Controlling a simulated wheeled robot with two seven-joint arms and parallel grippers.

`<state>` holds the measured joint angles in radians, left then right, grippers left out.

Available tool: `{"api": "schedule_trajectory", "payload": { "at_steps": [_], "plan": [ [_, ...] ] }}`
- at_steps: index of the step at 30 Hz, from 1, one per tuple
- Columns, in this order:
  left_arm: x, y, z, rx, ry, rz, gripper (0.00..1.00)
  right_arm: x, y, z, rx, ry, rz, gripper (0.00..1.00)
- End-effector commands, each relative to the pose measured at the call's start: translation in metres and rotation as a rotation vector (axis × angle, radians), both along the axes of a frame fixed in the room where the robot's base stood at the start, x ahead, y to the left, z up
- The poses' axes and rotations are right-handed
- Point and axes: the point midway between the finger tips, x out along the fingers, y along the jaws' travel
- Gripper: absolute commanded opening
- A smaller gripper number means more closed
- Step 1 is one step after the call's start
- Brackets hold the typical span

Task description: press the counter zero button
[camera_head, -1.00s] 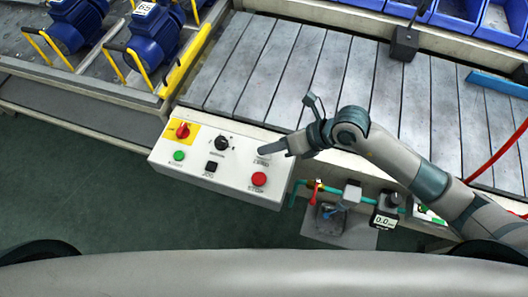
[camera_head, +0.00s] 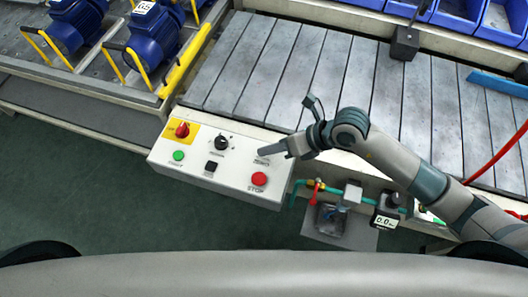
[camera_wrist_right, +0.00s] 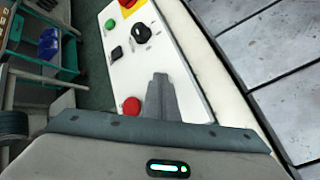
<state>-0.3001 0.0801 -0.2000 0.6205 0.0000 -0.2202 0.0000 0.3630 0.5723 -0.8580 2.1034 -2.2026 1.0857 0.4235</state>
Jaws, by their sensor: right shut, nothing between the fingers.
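The white control box (camera_head: 222,190) stands at the front edge of the slatted bench. My right gripper (camera_head: 262,151) is shut and empty, its tips over the box's upper right part, just above a small printed label (camera_head: 262,161) that seems to read counter zero. The button itself is hidden by the fingers, and I cannot tell whether the tips touch it. In the right wrist view the closed fingers (camera_wrist_right: 160,80) point down over the box face (camera_wrist_right: 137,72). My left gripper is not in view.
Near the tips is the red stop button (camera_head: 259,179). The box also has a black knob (camera_head: 222,143), a black button (camera_head: 211,167), a green button (camera_head: 178,156) and a red switch (camera_head: 182,130) on yellow. A valve with a red handle (camera_head: 315,190) is to the right.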

Motion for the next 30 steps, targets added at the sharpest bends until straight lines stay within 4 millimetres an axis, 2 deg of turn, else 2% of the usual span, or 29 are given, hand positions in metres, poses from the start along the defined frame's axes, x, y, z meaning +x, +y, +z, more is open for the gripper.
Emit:
{"api": "schedule_trajectory", "payload": {
  "at_steps": [8, 21, 30],
  "plan": [
    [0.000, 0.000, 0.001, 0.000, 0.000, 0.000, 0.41, 0.000, 0.000, 0.000, -0.001, 0.001, 0.001, 0.00],
    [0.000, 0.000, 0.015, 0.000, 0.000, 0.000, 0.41, 0.000, 0.000, 0.017, -0.001, 0.001, 0.001, 0.00],
    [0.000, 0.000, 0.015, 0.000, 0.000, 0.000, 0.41, 0.000, 0.000, 0.017, -0.001, 0.001, 0.001, 0.00]
  ]
}}
